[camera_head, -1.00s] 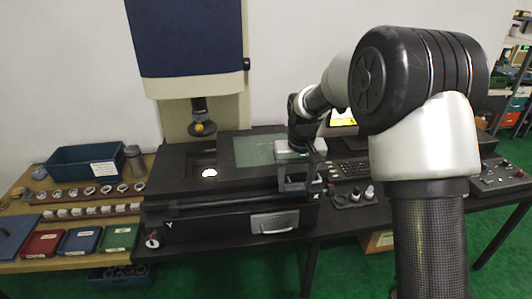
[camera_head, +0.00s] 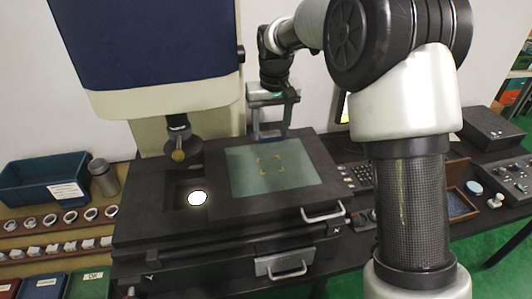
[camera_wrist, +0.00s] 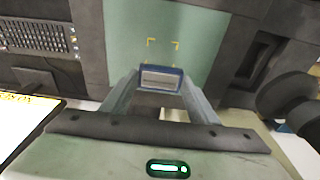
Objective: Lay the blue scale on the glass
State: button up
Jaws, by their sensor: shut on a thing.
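The blue scale (camera_wrist: 162,78), a small block with a pale labelled face, is held between the fingertips of my gripper (camera_wrist: 160,84) in the wrist view. The glass (camera_head: 245,180) is a greenish plate with yellow corner marks, set in the dark stage of the measuring machine. It also shows in the wrist view (camera_wrist: 195,35), past the scale. In the head view my gripper (camera_head: 270,136) is at the far edge of the glass, seemingly above it; the scale is hard to make out there. The yellow marks lie just beyond the scale in the wrist view.
The machine's lens (camera_head: 179,145) hangs left of the glass, over a bright round light (camera_head: 198,198). A keyboard (camera_head: 358,177) is right of the stage. A blue bin (camera_head: 42,180), rings and small trays fill the left bench.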

aim_at(270, 164)
notch_tip(270, 164, down, 10)
jog(key=shift+r, duration=0.1)
dwell(0.4)
jog(key=shift+f, duration=0.2)
jog(key=o, duration=1.1)
jog(key=shift+c, duration=0.2)
jog(key=r, duration=0.4)
jog(key=s+r, duration=0.1)
jog(key=r, duration=0.7)
jog(key=shift+s+d+r, duration=0.15)
jog(key=shift+s+d, duration=0.15)
jog(key=shift+s, duration=0.05)
